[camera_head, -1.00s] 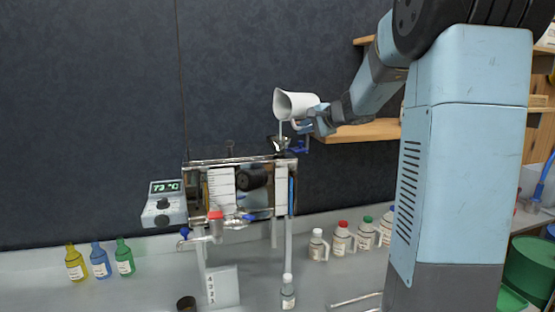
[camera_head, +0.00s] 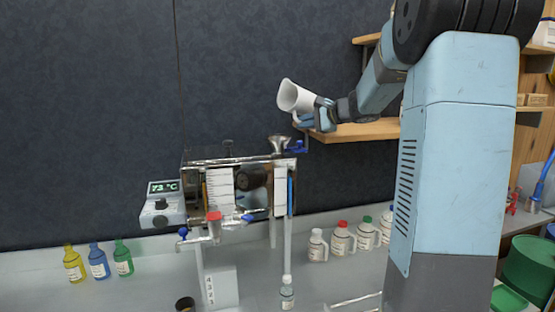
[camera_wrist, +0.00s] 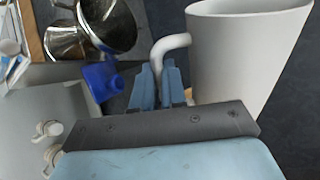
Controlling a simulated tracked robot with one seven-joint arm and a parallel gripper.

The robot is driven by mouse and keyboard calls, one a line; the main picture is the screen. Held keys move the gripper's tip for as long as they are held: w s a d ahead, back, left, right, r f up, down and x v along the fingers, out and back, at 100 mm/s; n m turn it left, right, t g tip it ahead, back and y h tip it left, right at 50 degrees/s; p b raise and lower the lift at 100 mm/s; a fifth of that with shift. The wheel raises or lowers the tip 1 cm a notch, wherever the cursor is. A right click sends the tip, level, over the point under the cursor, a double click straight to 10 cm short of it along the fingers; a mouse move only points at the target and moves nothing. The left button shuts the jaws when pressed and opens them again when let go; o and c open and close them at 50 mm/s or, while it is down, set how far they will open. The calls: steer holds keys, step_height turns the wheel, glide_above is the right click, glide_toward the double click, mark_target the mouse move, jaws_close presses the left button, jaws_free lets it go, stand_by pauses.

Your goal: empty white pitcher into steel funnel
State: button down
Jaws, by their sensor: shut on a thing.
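The white pitcher (camera_head: 297,97) is held in the air, tilted with its mouth to the upper left, above the steel funnel (camera_head: 279,143). No stream shows between them now. My gripper (camera_head: 309,122) is shut on the pitcher's handle at its right side. In the wrist view my gripper (camera_wrist: 160,85) has its blue fingers together at the curved handle, and the pitcher (camera_wrist: 240,55) fills the right. The funnel (camera_wrist: 108,22) shows at the upper left there, beside a blue valve handle (camera_wrist: 100,80). The inside of the pitcher is not visible.
The evaporator (camera_head: 240,185) stands below the funnel, with a 73 °C display (camera_head: 162,188) at its left. A wooden shelf (camera_head: 370,131) is close behind my gripper. Yellow, blue and green bottles (camera_head: 98,262) stand left; several white jugs (camera_head: 341,242) stand right.

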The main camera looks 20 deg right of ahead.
mark_target(303, 100)
steer(key=shift+w+r, duration=0.1)
steer(key=shift+r, duration=0.05)
steer(key=shift+a+m+y+b, duration=0.25)
steer(key=shift+m+y+b, duration=0.25)
steer(key=shift+y+b, duration=0.1)
steer(key=shift+s+a+r+m+g+y+b, duration=0.2)
steer(key=shift+a+r+m+g+y+b, duration=0.15)
steer(key=shift+r+m+y, duration=0.2)
steer(key=shift+s+a+r+m+g+y+b, duration=0.25)
steer(key=shift+a+r+m+y+b, duration=0.15)
steer(key=shift+r+y, duration=0.2)
steer(key=shift+r+m+y, duration=0.35)
steer(key=shift+r+m, duration=0.1)
steer(key=shift+r, duration=0.05)
steer(key=shift+w+d+r+m+g+y+b, duration=0.1)
steer(key=shift+d+r+m+g+y+b, duration=0.15)
steer(key=shift+r+m+y+b, duration=0.3)
steer(key=shift+w+d+r+m+g+y+b, duration=0.15)
steer(key=shift+d+r+m+y+b, duration=0.2)
steer(key=shift+r+m, duration=0.35)
steer(key=shift+d+f+m+y+b, duration=0.1)
steer(key=shift+d+m+y+b, duration=0.2)
steer(key=shift+m, duration=0.35)
steer(key=shift+r+m+g+y+b, duration=0.35)
steer(key=shift+r+m+b, duration=0.2)
steer(key=shift+m+b, duration=0.35)
steer(key=shift+s, duration=0.1)
